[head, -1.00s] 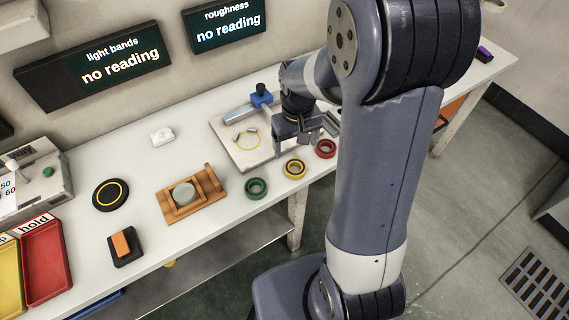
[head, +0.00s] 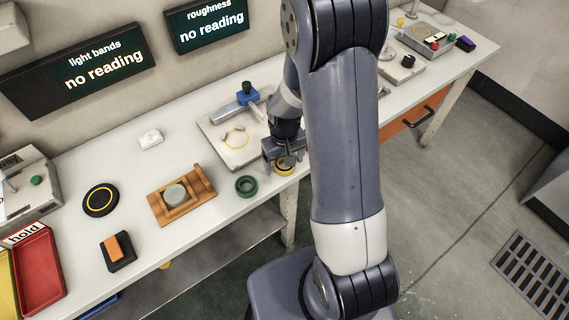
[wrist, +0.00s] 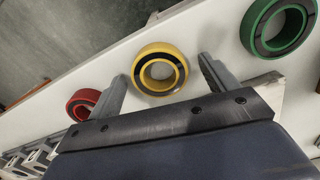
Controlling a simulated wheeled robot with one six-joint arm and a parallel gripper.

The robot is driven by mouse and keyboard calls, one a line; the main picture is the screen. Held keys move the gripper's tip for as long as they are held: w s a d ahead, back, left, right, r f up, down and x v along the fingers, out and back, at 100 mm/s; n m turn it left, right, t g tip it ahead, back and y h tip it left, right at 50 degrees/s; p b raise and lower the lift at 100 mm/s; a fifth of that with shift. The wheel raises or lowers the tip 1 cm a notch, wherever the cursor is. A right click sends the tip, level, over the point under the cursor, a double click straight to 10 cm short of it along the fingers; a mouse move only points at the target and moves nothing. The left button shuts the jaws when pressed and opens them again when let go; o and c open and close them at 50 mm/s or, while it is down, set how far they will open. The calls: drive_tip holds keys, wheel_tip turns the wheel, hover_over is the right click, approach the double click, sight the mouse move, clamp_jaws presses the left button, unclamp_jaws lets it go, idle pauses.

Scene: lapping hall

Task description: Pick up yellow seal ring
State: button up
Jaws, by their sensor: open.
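The yellow seal ring (wrist: 142,69) lies flat on the white bench near its front edge, with a dark inner band. In the head view the yellow seal ring (head: 284,170) is partly covered by my gripper (head: 281,157). In the wrist view my gripper (wrist: 162,77) is open, one finger on each side of the yellow ring, and holds nothing. I cannot tell how far the fingertips are above the bench.
A green ring (head: 246,186) lies left of the yellow one, and a red ring (wrist: 83,103) lies on its other side. A pale plate (head: 212,131) with a thin yellow loop sits behind. A wooden holder (head: 160,212) stands further left.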

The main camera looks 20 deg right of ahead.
drive_tip(key=c, duration=1.1)
